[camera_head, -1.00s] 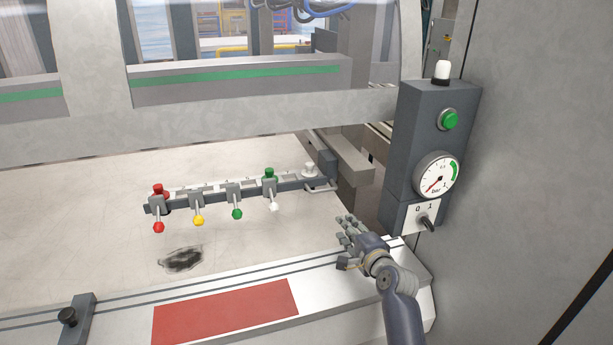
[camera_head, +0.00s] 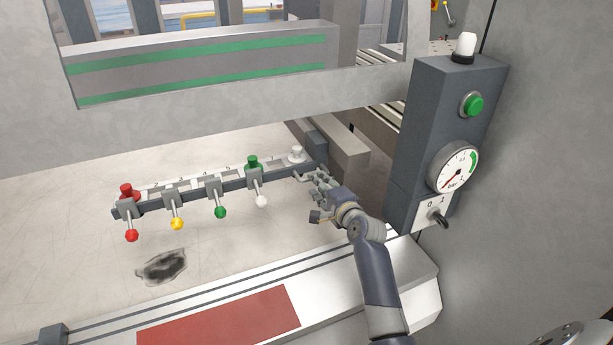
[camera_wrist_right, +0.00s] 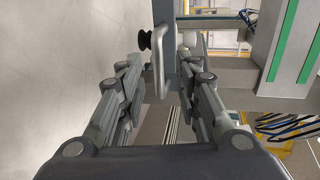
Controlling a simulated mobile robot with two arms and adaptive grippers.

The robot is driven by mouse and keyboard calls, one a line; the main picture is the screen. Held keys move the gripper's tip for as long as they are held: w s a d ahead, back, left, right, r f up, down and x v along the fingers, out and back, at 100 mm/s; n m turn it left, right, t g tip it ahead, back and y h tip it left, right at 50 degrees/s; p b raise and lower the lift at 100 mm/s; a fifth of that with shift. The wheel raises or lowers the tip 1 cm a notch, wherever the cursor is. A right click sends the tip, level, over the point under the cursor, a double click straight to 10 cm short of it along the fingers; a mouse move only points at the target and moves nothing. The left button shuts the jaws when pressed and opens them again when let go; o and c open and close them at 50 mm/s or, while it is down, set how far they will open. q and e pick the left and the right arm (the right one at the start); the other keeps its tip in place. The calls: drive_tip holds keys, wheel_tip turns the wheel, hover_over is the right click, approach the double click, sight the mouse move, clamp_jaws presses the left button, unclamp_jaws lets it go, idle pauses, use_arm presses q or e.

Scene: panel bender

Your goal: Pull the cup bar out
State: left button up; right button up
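The cup bar (camera_head: 190,188) is a dark bar over the pale table, with a red, a yellow, a green and a white-tipped lever along it. Its pale looped handle (camera_head: 304,177) is at the right end. My right gripper (camera_head: 317,181) is at that end, by the handle. In the right wrist view the handle (camera_wrist_right: 161,75) stands between the two sets of fingers of the right gripper (camera_wrist_right: 158,70), which are spread with gaps on both sides. My left gripper is not in view.
A dark control box (camera_head: 430,140) with a green button, a pressure gauge (camera_head: 453,168) and a switch (camera_head: 437,218) stands right of my forearm. A grey frame beam (camera_head: 230,125) crosses behind the bar. The table (camera_head: 60,270) is clear in front, apart from a dark stain (camera_head: 162,267).

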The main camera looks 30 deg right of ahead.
drive_tip(key=shift+x, duration=2.85)
clamp_jaws()
